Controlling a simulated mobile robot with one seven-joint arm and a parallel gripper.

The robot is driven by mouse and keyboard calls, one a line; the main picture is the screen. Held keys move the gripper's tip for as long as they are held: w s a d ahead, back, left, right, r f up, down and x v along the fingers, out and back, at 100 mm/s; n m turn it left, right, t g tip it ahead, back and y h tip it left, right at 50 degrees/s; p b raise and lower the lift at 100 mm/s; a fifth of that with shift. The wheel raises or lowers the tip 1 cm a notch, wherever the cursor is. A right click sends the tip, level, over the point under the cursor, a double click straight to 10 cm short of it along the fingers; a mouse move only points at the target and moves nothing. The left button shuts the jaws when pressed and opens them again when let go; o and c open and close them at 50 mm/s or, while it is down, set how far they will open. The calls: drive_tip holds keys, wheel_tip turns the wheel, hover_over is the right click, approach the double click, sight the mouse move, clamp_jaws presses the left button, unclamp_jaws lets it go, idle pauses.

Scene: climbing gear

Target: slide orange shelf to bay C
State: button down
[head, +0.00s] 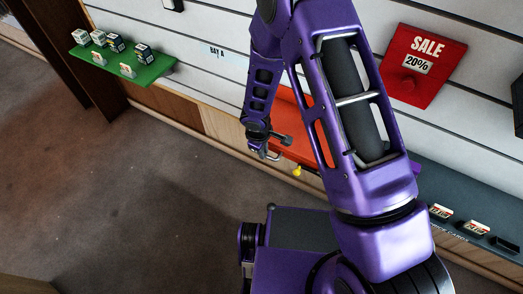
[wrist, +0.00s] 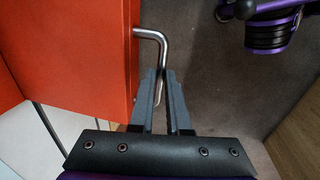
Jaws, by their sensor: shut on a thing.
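The orange shelf (head: 289,108) is on the white slatted wall, partly hidden behind my purple arm. In the wrist view its orange surface (wrist: 75,50) fills the left side. A bent metal handle (wrist: 150,34) sticks out from its edge. My gripper (wrist: 162,75) is shut on this handle, with its two dark fingers on either side of the bar. In the head view my gripper (head: 272,150) is at the shelf's front edge. A label reading "BAY A" (head: 217,52) is on the wall to the left of the shelf. No bay C label is visible.
A green shelf (head: 140,75) with several small boxes is at the left. A dark grey shelf (head: 450,195) with small items is at the right. A red sale sign (head: 420,65) hangs upper right. A yellow knob (head: 297,171) shows below the orange shelf. The floor at left is clear.

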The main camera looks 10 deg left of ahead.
drive_tip(key=shift+d, duration=0.1)
drive_tip(key=c, duration=0.9)
unclamp_jaws()
drive_tip(key=s+r+p, duration=0.1)
drive_tip(key=r, duration=0.4)
drive_tip(key=s+a+r+p, duration=0.1)
drive_tip(key=r+p, duration=0.1)
drive_tip(key=r, duration=0.4)
drive_tip(key=s+r+p, duration=0.1)
drive_tip(key=r, duration=0.5)
drive_tip(key=shift+a, duration=0.15)
